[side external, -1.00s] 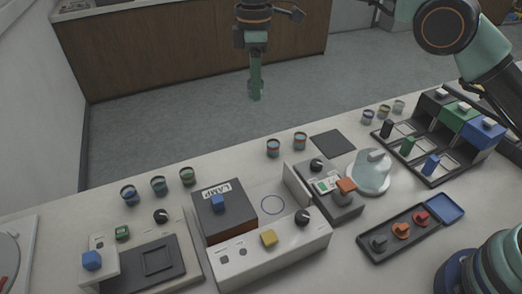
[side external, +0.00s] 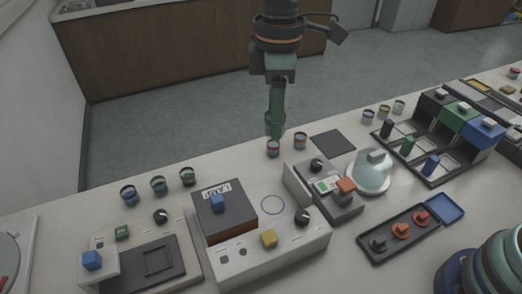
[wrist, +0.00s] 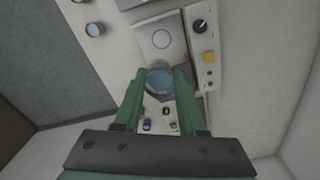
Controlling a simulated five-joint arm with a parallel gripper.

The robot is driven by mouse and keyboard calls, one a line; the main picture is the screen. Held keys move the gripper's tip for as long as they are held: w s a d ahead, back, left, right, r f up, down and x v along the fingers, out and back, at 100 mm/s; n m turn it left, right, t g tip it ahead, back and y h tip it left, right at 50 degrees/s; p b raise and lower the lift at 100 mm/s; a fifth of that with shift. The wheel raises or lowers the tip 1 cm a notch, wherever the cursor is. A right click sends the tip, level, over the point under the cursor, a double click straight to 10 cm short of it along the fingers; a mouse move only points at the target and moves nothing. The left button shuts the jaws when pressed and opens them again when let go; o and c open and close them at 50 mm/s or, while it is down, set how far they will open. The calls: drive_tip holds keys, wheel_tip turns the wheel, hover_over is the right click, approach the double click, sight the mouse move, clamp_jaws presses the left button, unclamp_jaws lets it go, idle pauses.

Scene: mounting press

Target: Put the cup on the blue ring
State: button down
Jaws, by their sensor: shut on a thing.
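My gripper (side external: 275,130) points down in the side view, its fingertips overlapping the picture just above a small cup. In the wrist view, the gripper (wrist: 160,85) has its two green fingers closed on either side of a round, bluish cup (wrist: 160,76). In the side view the held cup is hard to make out against the fingers. The blue ring (side external: 272,205) is a thin outline on a pale surface between the lamp box and a low white wall. It also shows in the wrist view (wrist: 161,39), just beyond the held cup, and is empty.
The LAMP box (side external: 222,215) is left of the ring. A white panel with a yellow block (side external: 268,238) lies in front. A knob unit (side external: 330,190) is right.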

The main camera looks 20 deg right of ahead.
sight(273, 204)
drive_tip(key=shift+s+f, duration=0.2)
drive_tip(key=shift+f, duration=0.05)
wheel_tip(273, 204, down, 20)
drive_tip(key=shift+r, duration=0.2)
drive_tip(key=shift+f, duration=0.1)
drive_tip(key=shift+c, duration=2.4)
unclamp_jaws()
